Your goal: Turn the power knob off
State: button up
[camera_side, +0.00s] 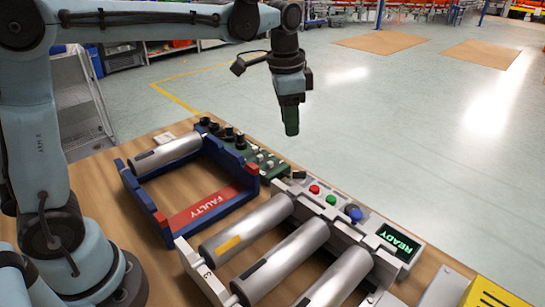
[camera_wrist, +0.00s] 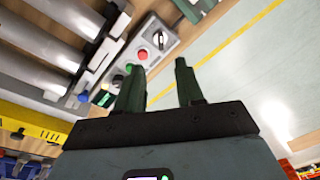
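A grey control panel (camera_side: 335,207) stands beside the rollers. A dark rotary knob (camera_side: 298,175) sits at its far end, and it also shows in the wrist view on a pale round dial (camera_wrist: 160,40). I take it to be the power knob; its exact setting is too small to read. A green-lit display (camera_side: 397,240) reads "READY". My gripper (camera_side: 291,132) points down, in the air above and beyond the panel's far end, apart from the knob. In the wrist view its two dark green fingers (camera_wrist: 159,67) are spread, with nothing between them.
A red button (camera_side: 314,189), a green button (camera_side: 331,200) and a blue-topped control (camera_side: 354,214) line the panel. Several grey rollers (camera_side: 262,220) lie beside it. Open floor lies beyond.

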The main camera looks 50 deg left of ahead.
aim_at(300, 171)
jog(key=shift+m+g, duration=0.7)
jog(key=shift+m, duration=0.1)
jog(key=w+f, duration=0.1)
jog(key=f, duration=0.3)
jog(key=w+f, duration=0.1)
jog(key=f, duration=0.4)
jog(key=w+d+f, duration=0.1)
jog(key=f, duration=0.3)
jog(key=shift+f, duration=0.3)
grip_shut()
